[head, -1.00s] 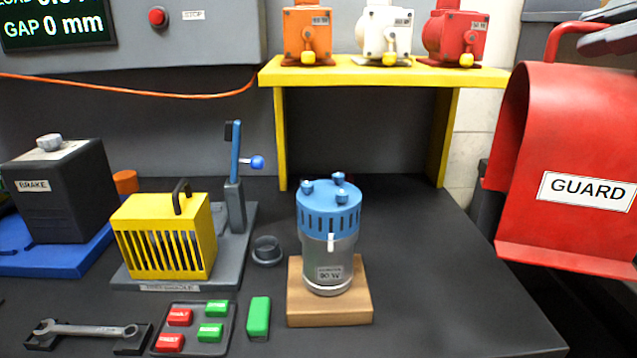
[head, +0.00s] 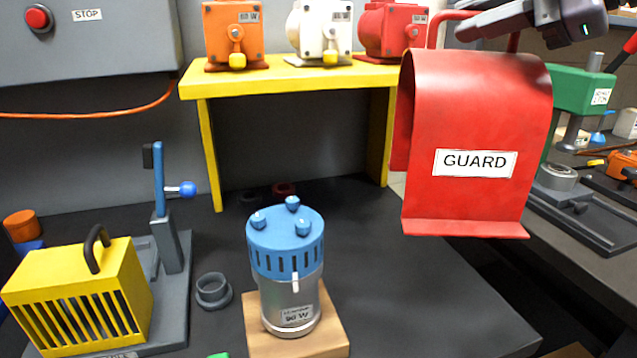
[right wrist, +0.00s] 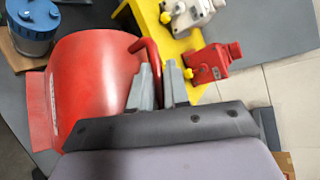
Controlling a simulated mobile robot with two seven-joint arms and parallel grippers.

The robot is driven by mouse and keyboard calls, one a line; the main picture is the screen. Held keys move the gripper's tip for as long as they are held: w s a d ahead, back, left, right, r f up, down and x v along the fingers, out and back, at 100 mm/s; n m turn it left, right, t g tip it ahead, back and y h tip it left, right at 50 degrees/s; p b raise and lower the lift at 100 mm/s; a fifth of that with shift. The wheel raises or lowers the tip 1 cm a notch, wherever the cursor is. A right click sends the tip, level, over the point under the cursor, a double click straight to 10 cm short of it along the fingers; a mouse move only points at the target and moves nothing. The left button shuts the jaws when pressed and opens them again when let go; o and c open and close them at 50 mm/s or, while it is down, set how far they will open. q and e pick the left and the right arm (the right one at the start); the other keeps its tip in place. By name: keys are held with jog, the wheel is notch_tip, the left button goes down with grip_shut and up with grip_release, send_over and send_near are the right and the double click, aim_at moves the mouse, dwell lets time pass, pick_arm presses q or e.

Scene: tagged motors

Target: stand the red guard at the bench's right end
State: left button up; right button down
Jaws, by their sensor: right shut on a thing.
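The red guard (head: 470,115) is a curved hood with a flat bottom lip and a GUARD label. It hangs upright in the air at the right of the head view, over the bench's right end. My right gripper (head: 468,30) is shut on the guard's top handle, which also shows between the fingers in the right wrist view (right wrist: 148,58). The guard fills the left of that view (right wrist: 95,75). The dark bench (head: 420,290) has bare surface at its right. My left gripper is not in view.
A blue-topped motor (head: 285,240) stands on a wooden block (head: 330,335). A yellow shelf (head: 290,80) carries orange, white and red motors. A yellow slotted cover (head: 80,295) is at left. Another bench with a green machine (head: 580,90) lies beyond a gap at right.

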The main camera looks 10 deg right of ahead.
jog(key=shift+r, duration=0.15)
pick_arm(q)
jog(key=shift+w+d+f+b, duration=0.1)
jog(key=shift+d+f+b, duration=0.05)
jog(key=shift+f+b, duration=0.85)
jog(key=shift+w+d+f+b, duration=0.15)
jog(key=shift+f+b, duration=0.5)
jog(key=shift+b, duration=0.65)
pick_arm(e)
notch_tip(320, 180, down, 20)
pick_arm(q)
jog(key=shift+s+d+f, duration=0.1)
pick_arm(e)
jog(key=c, duration=1.1)
grip_release()
jog(key=shift+f, duration=0.25)
jog(key=shift+r, duration=0.15)
pick_arm(q)
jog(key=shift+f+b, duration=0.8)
jog(key=shift+b, duration=0.05)
pick_arm(e)
jog(key=v, duration=1.2)
